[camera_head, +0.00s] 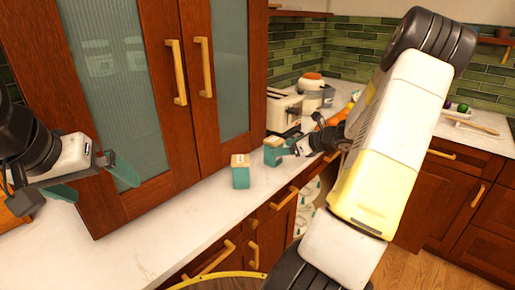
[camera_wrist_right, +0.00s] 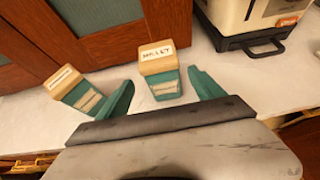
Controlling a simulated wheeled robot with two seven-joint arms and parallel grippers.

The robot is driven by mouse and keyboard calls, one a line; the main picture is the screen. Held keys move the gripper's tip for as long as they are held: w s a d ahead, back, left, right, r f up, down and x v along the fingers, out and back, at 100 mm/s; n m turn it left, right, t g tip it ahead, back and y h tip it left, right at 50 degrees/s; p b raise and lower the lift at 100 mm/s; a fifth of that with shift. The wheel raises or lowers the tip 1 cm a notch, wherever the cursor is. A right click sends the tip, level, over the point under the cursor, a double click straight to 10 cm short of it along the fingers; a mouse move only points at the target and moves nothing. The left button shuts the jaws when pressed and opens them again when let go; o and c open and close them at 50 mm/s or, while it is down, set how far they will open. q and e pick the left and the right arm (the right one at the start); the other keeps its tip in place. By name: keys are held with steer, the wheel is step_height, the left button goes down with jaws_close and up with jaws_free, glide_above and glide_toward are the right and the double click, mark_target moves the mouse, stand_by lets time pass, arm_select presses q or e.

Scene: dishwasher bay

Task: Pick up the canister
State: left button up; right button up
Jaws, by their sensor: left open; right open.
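Two teal canisters with beige lids stand on the white counter. One canister (camera_head: 240,174) stands in the open, nearer me in the head view, and shows at the left of the right wrist view (camera_wrist_right: 68,88), outside the left finger. The other, labelled MILLET (camera_wrist_right: 158,66), is by my right gripper (camera_head: 274,153) and partly hidden in the head view. In the right wrist view, my right gripper (camera_wrist_right: 163,84) is open, with the MILLET canister between and just beyond its fingertips. I cannot tell if they touch. My left gripper (camera_head: 98,182) is open and empty before the cabinet.
A tall wooden cabinet with glass doors (camera_head: 145,90) stands behind the counter (camera_head: 180,226) on the left. A toaster (camera_head: 284,110) and a jar with an orange lid (camera_head: 312,90) stand beyond the canisters. The counter's near left stretch is clear.

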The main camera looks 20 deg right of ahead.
steer(key=x, duration=0.6)
steer(key=shift+w+d+f, duration=0.1)
jaws_close()
